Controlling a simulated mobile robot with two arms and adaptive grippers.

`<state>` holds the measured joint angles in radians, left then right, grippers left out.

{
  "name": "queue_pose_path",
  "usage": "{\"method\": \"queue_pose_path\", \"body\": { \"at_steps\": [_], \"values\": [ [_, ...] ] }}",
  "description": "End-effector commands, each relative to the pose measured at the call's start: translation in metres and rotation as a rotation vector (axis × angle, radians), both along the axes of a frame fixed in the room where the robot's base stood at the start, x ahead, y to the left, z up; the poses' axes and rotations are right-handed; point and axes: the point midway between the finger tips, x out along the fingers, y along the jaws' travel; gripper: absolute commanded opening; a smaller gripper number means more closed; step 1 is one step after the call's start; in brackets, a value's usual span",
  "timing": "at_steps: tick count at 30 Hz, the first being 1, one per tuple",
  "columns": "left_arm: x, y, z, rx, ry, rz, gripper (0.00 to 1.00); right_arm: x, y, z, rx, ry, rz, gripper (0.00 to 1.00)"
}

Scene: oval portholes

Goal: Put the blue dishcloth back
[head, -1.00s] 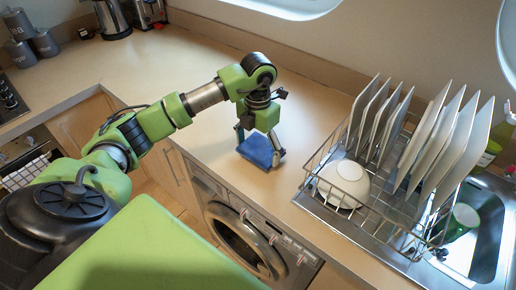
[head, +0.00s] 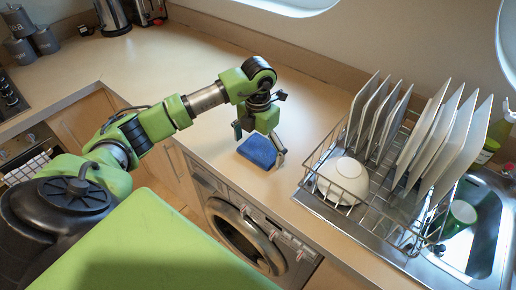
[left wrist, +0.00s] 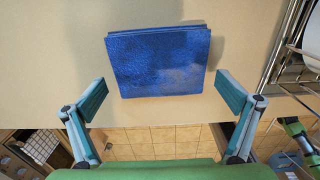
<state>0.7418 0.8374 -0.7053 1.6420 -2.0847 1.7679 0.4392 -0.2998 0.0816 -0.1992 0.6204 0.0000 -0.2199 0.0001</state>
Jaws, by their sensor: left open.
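The blue dishcloth (head: 257,153) lies folded flat on the counter, near its front edge above the washing machine. In the left wrist view the dishcloth (left wrist: 160,62) shows whole, with its near side close to the counter edge. My left gripper (head: 259,146) points down over the dishcloth, its fingers spread wide on either side. In the left wrist view the left gripper (left wrist: 163,98) is open, with nothing between its fingertips but the near edge of the cloth beyond them. Contact with the cloth cannot be told.
A wire dish rack (head: 325,201) with several plates and a white bowl (head: 343,178) stands right of the cloth. A sink (head: 482,225) with a green cup (head: 459,218) lies further right. Canisters (head: 45,40) and kettles stand far left. The counter (head: 190,75) behind my arm is clear.

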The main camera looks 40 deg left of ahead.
Motion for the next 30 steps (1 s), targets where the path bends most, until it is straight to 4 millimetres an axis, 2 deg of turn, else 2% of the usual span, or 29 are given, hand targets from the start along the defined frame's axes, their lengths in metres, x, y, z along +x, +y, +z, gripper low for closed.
{"method": "queue_pose_path", "body": {
  "at_steps": [5,12,17,24,30],
  "values": [
    [0.002,0.000,0.024,0.000,-0.008,-0.001,0.99,0.000,0.000,-0.009,0.000,-0.001,0.000,0.30],
    [0.002,0.000,0.078,-0.001,-0.008,-0.001,0.99,0.000,0.001,-0.025,0.001,-0.001,0.000,0.30],
    [0.001,0.000,0.107,0.001,-0.004,0.000,0.99,0.000,0.002,-0.025,0.003,0.000,-0.001,0.30],
    [0.000,0.000,0.121,0.001,-0.001,0.000,0.99,0.000,0.003,-0.024,0.003,0.000,0.000,0.30],
    [0.000,0.000,0.121,0.000,0.000,0.000,0.99,0.000,0.003,-0.024,0.003,0.001,0.000,0.30]
  ]
}}
